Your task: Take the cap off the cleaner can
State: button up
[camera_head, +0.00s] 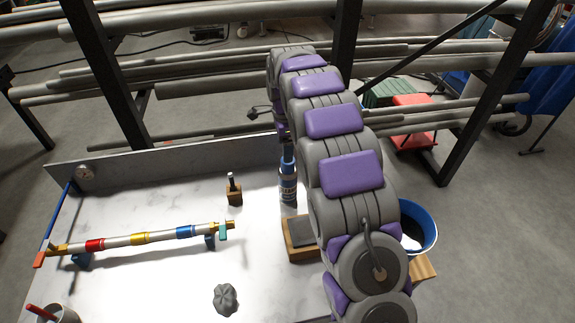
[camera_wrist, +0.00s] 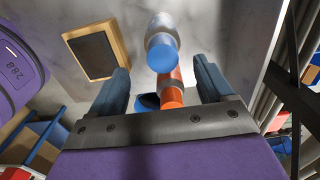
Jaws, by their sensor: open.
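The cleaner can (camera_head: 288,187) stands upright on the white tabletop, with a blue and white label, just left of my arm in the head view. In the wrist view, a pale cylinder with a round blue end (camera_wrist: 162,53), which looks like the can with its cap, lies just beyond my gripper (camera_wrist: 163,65). The two fingers are spread to either side of the line to it and hold nothing. An orange cylinder (camera_wrist: 171,96) shows between the fingers, nearer the palm; I cannot tell what it belongs to. In the head view my arm hides most of the gripper.
A banded rod (camera_head: 140,239), grey lump (camera_head: 225,299) and blue bucket (camera_head: 425,222) are around. A low wall (camera_head: 180,160) backs the table.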

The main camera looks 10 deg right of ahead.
aim_at(286, 168)
notch_tip(286, 168, down, 3)
jog(key=shift+r, duration=0.15)
jog(key=shift+w+d+f+b, duration=0.1)
jog(key=shift+d+f+b, duration=0.1)
jog(key=shift+f, duration=0.7)
jog(key=shift+d+f+b, duration=0.1)
jog(key=shift+f+b, duration=0.05)
jog(key=shift+f, duration=0.7)
jog(key=shift+w+d+f+b, duration=0.1)
jog(key=shift+d+f+b, duration=0.1)
jog(key=shift+f, duration=0.7)
jog(key=shift+a, duration=0.1)
jog(key=c, duration=1)
